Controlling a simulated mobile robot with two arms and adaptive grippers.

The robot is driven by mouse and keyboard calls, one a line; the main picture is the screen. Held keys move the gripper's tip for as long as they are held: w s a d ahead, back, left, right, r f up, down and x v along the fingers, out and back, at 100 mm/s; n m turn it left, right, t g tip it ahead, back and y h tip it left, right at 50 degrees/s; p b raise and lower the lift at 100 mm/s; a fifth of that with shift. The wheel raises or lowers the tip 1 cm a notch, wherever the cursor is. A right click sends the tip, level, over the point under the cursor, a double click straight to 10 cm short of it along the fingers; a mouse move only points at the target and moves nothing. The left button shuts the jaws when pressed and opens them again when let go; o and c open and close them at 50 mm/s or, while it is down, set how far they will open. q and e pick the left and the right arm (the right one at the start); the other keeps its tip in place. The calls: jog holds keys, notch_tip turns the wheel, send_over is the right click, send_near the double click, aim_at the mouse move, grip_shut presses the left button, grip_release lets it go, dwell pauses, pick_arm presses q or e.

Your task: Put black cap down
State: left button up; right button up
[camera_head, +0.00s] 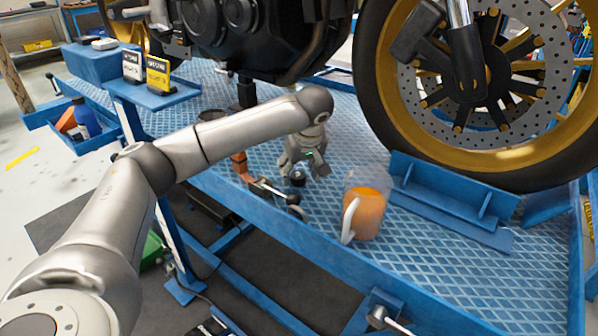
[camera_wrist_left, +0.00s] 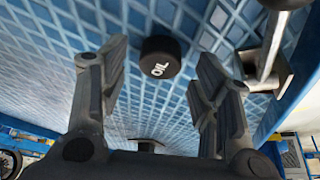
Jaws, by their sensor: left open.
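The black cap (camera_head: 298,179), marked OIL on its top, appears to rest on the blue patterned platform (camera_head: 460,270). In the left wrist view the cap (camera_wrist_left: 160,57) lies just beyond the fingertips, roughly between the two finger lines. My left gripper (camera_head: 303,168) points down at the platform, close above the cap. In the left wrist view its fingers (camera_wrist_left: 162,75) stand wide apart, with a gap between them and the cap. Nothing is held between them. My right gripper is not in view.
A jug of orange liquid (camera_head: 369,214) with a white handle stands right of the cap. A metal lever (camera_head: 272,190) is at the platform edge, left of the cap. A motorcycle wheel (camera_head: 365,80) and blue wheel chock (camera_head: 450,188) stand to the right. Bare platform lies in front right.

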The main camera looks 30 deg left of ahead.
pick_arm(q)
jog(key=p+v, duration=0.1)
jog(key=v, duration=1)
jog(key=shift+p, duration=0.3)
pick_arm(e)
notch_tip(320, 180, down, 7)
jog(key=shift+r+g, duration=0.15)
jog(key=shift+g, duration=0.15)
pick_arm(q)
jog(key=shift+r, duration=0.15)
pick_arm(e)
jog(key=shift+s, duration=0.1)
